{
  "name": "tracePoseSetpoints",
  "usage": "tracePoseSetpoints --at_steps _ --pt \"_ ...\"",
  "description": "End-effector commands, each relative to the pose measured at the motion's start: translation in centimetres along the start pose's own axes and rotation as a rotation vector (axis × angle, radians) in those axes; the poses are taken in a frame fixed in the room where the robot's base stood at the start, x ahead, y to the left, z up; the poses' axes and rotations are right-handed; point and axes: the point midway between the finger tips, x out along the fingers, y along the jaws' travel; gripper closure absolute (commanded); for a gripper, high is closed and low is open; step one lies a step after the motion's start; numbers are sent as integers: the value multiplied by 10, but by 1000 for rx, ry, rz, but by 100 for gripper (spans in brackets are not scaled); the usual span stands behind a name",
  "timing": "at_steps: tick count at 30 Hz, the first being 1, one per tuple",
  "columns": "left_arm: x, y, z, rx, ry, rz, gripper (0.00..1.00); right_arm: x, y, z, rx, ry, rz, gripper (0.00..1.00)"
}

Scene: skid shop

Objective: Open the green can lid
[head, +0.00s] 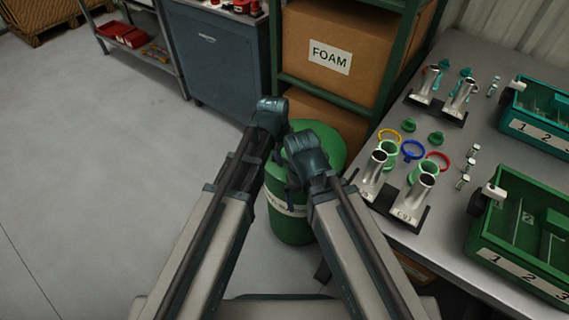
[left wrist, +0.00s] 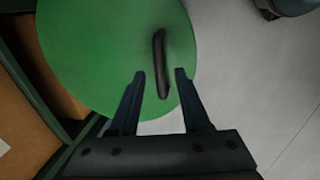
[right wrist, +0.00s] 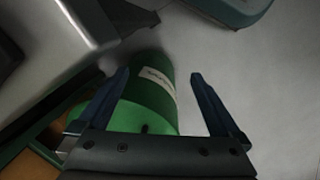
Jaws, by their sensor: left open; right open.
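The green can (head: 290,228) stands on the floor beside the table, with a white label on its side. Its green lid (head: 328,147) is on top, partly hidden behind my arms in the head view. In the left wrist view the lid (left wrist: 95,50) carries a dark bar handle (left wrist: 160,62). My left gripper (left wrist: 160,75) is open over the lid, with the handle between its fingertips in the picture; I see no grip on it. My right gripper (right wrist: 162,75) is open and empty, and the can's labelled side (right wrist: 155,85) shows between its fingers.
A steel table (head: 465,85) at the right holds metal tubes, coloured rings, a green bin (head: 510,255) and a teal bin (head: 530,130). A green rack with a FOAM box (head: 345,55) stands behind the can. The floor at the left (head: 100,180) is clear.

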Motion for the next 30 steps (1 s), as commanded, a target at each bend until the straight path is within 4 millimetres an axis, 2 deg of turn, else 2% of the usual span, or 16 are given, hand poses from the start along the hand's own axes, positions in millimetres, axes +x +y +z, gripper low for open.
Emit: tracePoseSetpoints --at_steps 1,3,12,14,20,30 --pt "9 0 0 0 0 0 53 9 -1 0 0 0 0 0" --pt "12 0 0 0 0 0 53 11 -1 -1 0 0 0 0" --pt "11 0 0 0 0 0 53 11 -1 -1 0 0 0 0" --pt "11 0 0 0 0 0 62 11 -1 -1 0 0 0 0" --pt "11 0 0 0 0 0 98 11 -1 -1 0 0 0 0" --pt "11 0 0 0 0 0 100 11 -1 -1 0 0 0 0"
